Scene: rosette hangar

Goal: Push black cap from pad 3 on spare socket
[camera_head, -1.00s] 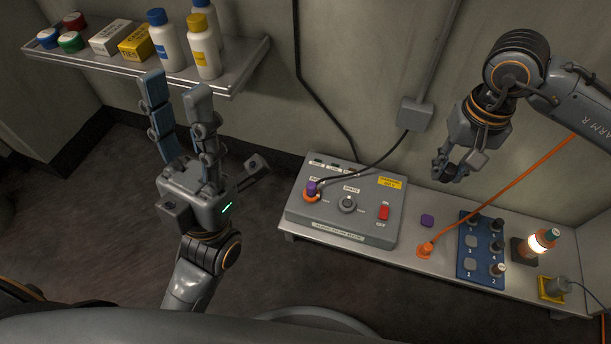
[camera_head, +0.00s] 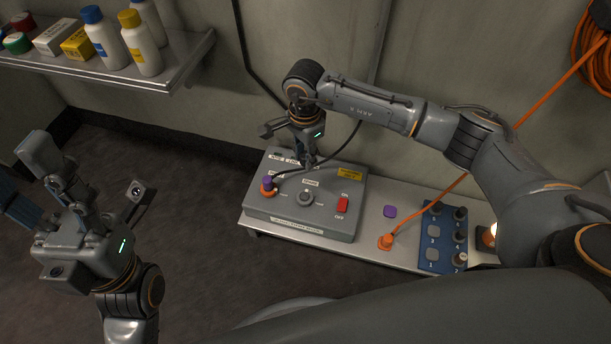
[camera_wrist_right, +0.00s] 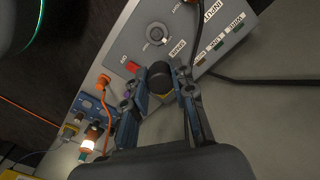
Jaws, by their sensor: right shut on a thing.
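My right gripper (camera_head: 308,160) is over the back edge of the grey control box (camera_head: 330,220). In the right wrist view it is shut on a black cap (camera_wrist_right: 160,77), held between the two fingertips in front of the box. I cannot tell whether the cap touches the box. My left gripper (camera_head: 28,172) is open and empty at the left.
A purple plug (camera_head: 267,183) with a black cable sits in the box's orange-ringed socket. An orange plug (camera_head: 386,242) and a purple piece (camera_head: 390,211) are on the bench (camera_head: 330,257). A shelf (camera_head: 180,75) with bottles is at upper left. The orange cable runs behind my right arm.

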